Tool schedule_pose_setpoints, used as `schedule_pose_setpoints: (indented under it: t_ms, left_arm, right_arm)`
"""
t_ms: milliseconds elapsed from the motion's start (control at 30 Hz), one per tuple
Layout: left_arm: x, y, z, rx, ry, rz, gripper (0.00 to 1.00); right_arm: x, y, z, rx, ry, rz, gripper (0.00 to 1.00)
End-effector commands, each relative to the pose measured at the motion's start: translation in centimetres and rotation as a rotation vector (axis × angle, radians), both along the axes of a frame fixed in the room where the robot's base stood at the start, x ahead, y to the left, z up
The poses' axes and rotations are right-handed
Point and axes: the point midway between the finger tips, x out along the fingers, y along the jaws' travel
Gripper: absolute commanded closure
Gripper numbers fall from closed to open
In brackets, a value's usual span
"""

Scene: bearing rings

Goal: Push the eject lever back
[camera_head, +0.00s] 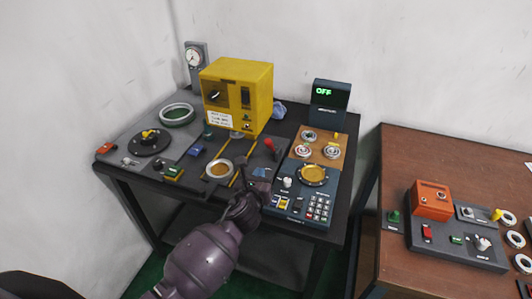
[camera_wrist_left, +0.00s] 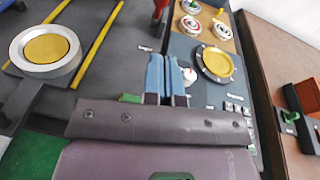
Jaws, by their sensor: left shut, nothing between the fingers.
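A red-knobbed lever (camera_head: 269,144), which looks like the eject lever, stands on the dark panel of the left table, right of the yellow box. Its red part (camera_wrist_left: 160,10) shows cut off at the top edge of the left wrist view. My left gripper (camera_head: 260,173) is shut and empty, with its blue fingers (camera_wrist_left: 168,70) together low over the panel. It is on the near side of the lever, apart from it. A small label (camera_wrist_left: 145,48) lies between the fingers and the lever, too small to read. My right gripper is not in view.
The yellow box (camera_head: 237,95) stands behind and left of the lever. A round seat with a yellow disc (camera_head: 219,169) and yellow rails lie left of my gripper. A blue keypad panel (camera_head: 303,200) is close on its right. A brown table (camera_head: 400,155) stands further right.

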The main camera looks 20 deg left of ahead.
Motion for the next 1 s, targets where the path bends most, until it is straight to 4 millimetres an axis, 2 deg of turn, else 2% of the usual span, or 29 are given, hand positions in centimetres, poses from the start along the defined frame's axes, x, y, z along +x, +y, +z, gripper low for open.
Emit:
schedule_pose_setpoints:
  t_ms: [333,400,500,700,1000]
  left_arm:
    - [6.1,0.4,-1.2,-0.001,0.000,-0.001,1.00]
    - [6.9,0.6,-0.1,-0.002,-0.002,0.001,1.00]
    - [7.8,0.7,0.6,-0.002,-0.001,0.000,1.00]
    - [8.8,0.9,1.2,-0.001,0.000,0.000,1.00]
    - [8.9,1.0,1.3,-0.001,0.001,0.000,1.00]
  right_arm:
    - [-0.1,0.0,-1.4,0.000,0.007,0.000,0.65]
    - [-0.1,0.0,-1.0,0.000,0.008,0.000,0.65]
    - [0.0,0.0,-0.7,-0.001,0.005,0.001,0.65]
    - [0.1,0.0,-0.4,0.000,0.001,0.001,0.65]
    - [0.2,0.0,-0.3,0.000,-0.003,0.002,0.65]
